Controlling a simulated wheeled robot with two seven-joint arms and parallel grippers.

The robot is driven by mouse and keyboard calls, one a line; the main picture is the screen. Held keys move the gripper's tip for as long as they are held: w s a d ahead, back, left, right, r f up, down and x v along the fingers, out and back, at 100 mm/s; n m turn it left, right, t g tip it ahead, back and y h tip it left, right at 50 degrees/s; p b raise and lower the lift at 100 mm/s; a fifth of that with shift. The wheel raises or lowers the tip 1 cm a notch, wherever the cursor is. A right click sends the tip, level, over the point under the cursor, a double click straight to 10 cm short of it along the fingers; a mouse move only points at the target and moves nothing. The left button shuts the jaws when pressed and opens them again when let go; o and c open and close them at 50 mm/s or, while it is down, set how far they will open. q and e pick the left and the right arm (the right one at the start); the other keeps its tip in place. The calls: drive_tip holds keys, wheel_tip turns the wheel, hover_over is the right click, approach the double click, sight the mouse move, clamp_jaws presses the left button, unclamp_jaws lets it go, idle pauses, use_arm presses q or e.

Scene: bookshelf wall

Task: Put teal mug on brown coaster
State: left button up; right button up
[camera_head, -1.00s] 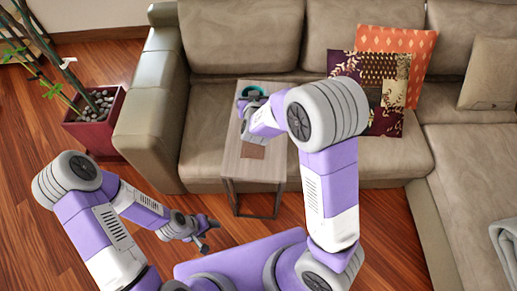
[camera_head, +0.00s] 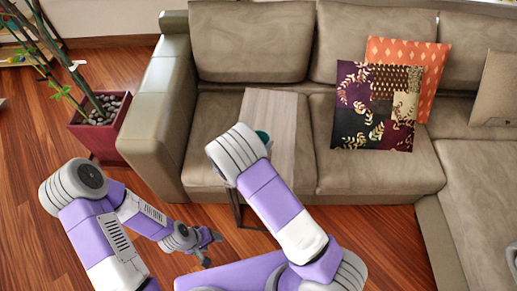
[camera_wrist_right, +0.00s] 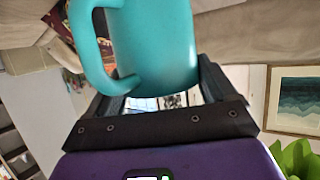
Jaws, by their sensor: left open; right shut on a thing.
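The teal mug (camera_wrist_right: 155,45) fills the top of the right wrist view, its handle at the left. My right gripper (camera_wrist_right: 162,85) is shut on it. In the head view only a small part of the mug (camera_head: 263,137) shows beside my right arm, over the middle of the side table (camera_head: 270,105). My right gripper's fingers are hidden there, and I cannot tell the mug's height above the table. The brown coaster is not visible now; my right arm covers the near part of the tabletop. My left gripper (camera_head: 212,249) is open and empty, low in front of the sofa.
A beige sofa (camera_head: 245,45) stands behind and beside the table, with a patterned cushion (camera_head: 375,105) and an orange cushion (camera_head: 432,70). A potted plant (camera_head: 98,125) stands left of the sofa's armrest. The far end of the tabletop is bare.

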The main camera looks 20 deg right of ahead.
drive_tip(key=shift+f+b, duration=0.55)
drive_tip(key=shift+f, duration=1.35)
drive_tip(key=shift+f, duration=0.15)
drive_tip(key=o, duration=1.5)
drive_tip(key=shift+s+a+r, duration=0.15)
drive_tip(key=shift+a+r, duration=0.05)
drive_tip(key=shift+r, duration=0.1)
drive_tip(key=p+v, duration=0.2)
drive_tip(key=v, duration=0.9)
drive_tip(key=shift+s+a, duration=0.15)
drive_tip(key=shift+s, duration=0.05)
